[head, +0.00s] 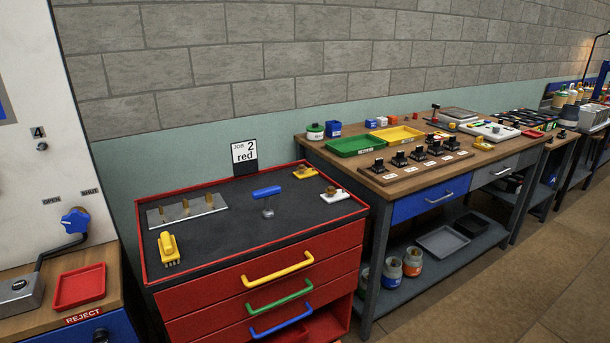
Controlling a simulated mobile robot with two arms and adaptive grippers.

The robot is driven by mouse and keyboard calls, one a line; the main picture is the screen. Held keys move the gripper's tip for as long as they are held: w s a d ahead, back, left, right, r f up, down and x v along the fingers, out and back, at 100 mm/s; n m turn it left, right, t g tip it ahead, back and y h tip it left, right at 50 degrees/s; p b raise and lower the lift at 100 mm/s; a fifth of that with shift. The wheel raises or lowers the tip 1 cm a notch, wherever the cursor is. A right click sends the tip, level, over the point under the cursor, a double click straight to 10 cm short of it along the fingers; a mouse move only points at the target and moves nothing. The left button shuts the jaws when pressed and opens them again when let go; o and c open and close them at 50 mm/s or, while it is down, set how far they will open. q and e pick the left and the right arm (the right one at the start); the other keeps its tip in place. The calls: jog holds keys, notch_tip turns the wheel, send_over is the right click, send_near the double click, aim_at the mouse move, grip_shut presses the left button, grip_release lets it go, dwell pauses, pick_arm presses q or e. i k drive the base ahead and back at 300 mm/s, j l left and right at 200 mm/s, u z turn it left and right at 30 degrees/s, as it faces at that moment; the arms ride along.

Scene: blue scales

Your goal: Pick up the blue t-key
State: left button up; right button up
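The blue t-key (267,191) stands upright on the black top of the red tool cabinet (253,235), with its blue crossbar up and a grey shaft and foot below. It is near the middle of the top, apart from the other things there. Neither of my grippers shows in the head view.
On the cabinet top are a metal plate with brass pegs (187,210), a yellow block-shaped tool (168,248), a yellow piece (305,172) and a white piece (334,195). A card reading "JOB 2 red" (244,152) stands behind. A wooden workbench (425,180) is to the right.

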aim_at(268, 214)
jog(key=i+j+z, duration=0.1)
jog(key=j, duration=0.2)
jog(key=i+j+z, duration=0.2)
jog(key=i+j, duration=0.15)
jog(key=j, duration=0.25)
jog(key=i+j+z, duration=0.1)
jog(key=j, duration=0.25)
jog(key=i+j+z, duration=0.1)
jog(key=j, duration=0.25)
